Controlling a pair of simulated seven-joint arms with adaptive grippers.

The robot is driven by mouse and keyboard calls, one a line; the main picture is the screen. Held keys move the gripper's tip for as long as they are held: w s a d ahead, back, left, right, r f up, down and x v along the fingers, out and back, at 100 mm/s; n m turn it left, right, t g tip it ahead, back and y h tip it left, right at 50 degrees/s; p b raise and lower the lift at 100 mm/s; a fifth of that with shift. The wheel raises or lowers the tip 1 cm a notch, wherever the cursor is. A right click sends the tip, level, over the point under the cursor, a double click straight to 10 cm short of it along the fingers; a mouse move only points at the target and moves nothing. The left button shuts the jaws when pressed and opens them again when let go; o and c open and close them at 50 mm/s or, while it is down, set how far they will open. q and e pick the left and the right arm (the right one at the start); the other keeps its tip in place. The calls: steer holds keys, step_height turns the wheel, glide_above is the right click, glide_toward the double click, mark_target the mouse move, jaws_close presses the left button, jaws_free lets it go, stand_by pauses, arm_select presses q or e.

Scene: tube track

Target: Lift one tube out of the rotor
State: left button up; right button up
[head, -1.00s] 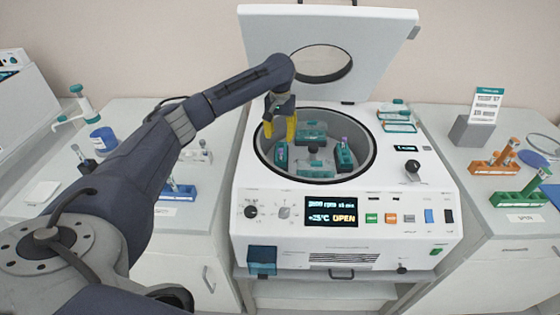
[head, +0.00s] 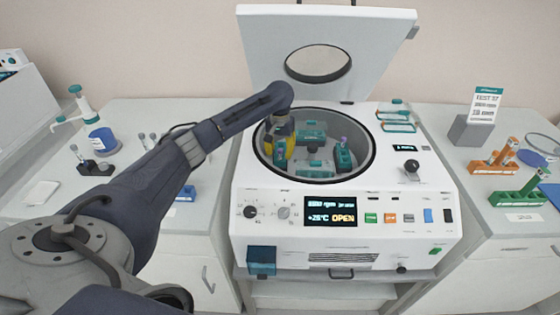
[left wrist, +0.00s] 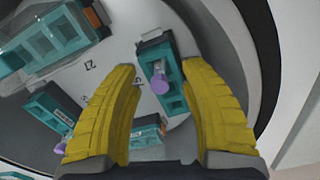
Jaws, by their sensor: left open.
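The rotor (head: 316,168) lies inside the round bowl of the open centrifuge (head: 300,235) and carries several teal buckets. In the left wrist view one teal bucket (left wrist: 170,103) holds a tube with a purple cap (left wrist: 160,84). My left gripper (left wrist: 158,68) is open, with its yellow fingers on either side of this tube, apart from it. Another purple-capped tube (left wrist: 62,146) stands in a bucket at lower left. A tube (head: 343,141) shows in the right bucket.
The raised lid (head: 375,45) stands behind the bowl. The bowl's rim and wall are close to my left gripper. An orange rack (head: 492,165) and a green rack (head: 518,193) with tubes stand on the right bench.

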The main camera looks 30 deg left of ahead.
arm_select(q)
jaws_close()
stand_by(0.3)
stand_by(0.3)
